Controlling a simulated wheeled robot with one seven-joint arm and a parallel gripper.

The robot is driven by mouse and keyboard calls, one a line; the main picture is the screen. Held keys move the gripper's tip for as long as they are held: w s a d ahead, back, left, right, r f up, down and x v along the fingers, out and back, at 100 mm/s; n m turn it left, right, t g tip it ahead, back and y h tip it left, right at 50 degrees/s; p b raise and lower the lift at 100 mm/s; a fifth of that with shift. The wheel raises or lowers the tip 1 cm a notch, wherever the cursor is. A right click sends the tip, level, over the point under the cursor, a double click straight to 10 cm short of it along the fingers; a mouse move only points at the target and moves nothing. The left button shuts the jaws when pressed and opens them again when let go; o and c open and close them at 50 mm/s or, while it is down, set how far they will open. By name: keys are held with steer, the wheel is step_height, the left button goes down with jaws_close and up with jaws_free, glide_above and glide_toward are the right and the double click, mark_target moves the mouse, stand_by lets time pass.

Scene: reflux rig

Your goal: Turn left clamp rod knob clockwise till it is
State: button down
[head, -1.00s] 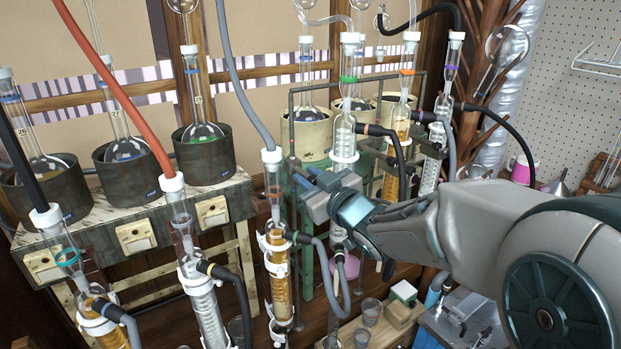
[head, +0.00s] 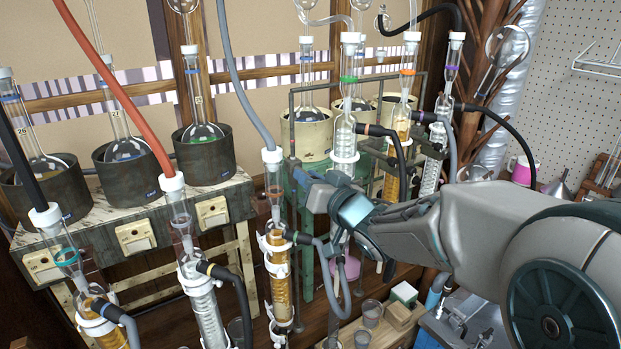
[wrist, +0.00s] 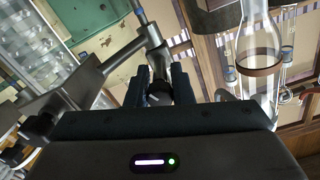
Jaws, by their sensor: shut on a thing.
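My gripper (wrist: 158,88) is shut on a dark clamp rod knob (wrist: 160,93), which sits between its two dark fingers in the wrist view. The knob joins a grey metal clamp fitting (wrist: 154,55) on a rod just beyond the fingertips. In the head view my gripper (head: 300,181) is at the clamp area right of a glass column with amber filling (head: 277,270). The knob is hidden there by the gripper. I cannot read the knob's turn angle.
A glass tube (wrist: 258,60) with a brown band stands close to the right of my gripper in the wrist view. Several glass columns and flasks in dark heating mantles (head: 204,158) crowd the left and back.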

steer(key=m+p, duration=0.1)
steer(key=m, duration=0.4)
steer(key=shift+r+m, duration=0.15)
steer(key=shift+m, duration=0.15)
stand_by(0.4)
steer(key=c, duration=1.3)
jaws_free()
steer(key=shift+o, duration=0.2)
steer(key=shift+d, duration=0.1)
steer(key=b+v, duration=0.1)
steer(key=v, duration=1.2)
steer(key=shift+s+d+b, duration=0.25)
steer(key=shift+s+b, duration=0.05)
steer(key=shift+b, duration=0.05)
